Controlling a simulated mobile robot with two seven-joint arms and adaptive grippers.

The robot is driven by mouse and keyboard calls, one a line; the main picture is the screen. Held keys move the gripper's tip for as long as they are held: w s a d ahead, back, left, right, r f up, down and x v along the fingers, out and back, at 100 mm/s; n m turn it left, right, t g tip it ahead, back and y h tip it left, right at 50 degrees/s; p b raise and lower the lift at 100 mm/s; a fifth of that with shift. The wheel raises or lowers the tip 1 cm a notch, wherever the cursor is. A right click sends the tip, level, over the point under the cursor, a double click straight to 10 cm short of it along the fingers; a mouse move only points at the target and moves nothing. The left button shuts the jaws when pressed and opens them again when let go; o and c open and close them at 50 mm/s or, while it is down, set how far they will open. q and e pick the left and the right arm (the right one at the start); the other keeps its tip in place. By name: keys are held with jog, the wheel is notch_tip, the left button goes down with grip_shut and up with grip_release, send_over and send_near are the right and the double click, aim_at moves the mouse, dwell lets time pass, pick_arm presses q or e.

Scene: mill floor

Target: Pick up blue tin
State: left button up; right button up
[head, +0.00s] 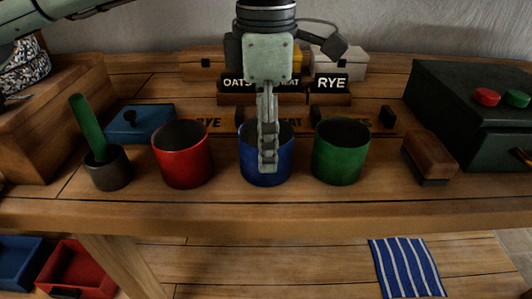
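The blue tin (285,166) stands upright on the bench, between a red tin (182,165) and a green tin (340,166). My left gripper (267,160) comes straight down over the blue tin, and its near finger covers the middle of the tin's front wall. I see the fingers edge-on, one behind the other, so their gap is hidden. I cannot tell whether they touch the tin. My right gripper is out of view.
A dark pestle cup (108,172) and a blue lidded box (140,127) stand to the left. A wooden brush (429,156) and a dark box (470,110) with red and green knobs stand to the right. Labelled blocks (331,83) stand behind. The front bench edge is clear.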

pick_arm(q)
jog(key=shift+c, duration=0.4)
jog(key=shift+r, duration=0.1)
jog(key=shift+r, duration=0.25)
jog(key=s+a+r+b, duration=0.2)
jog(key=s+a+r, duration=0.1)
jog(key=s+r, duration=0.7)
jog(key=shift+s+r, duration=0.15)
jog(key=shift+s, duration=0.55)
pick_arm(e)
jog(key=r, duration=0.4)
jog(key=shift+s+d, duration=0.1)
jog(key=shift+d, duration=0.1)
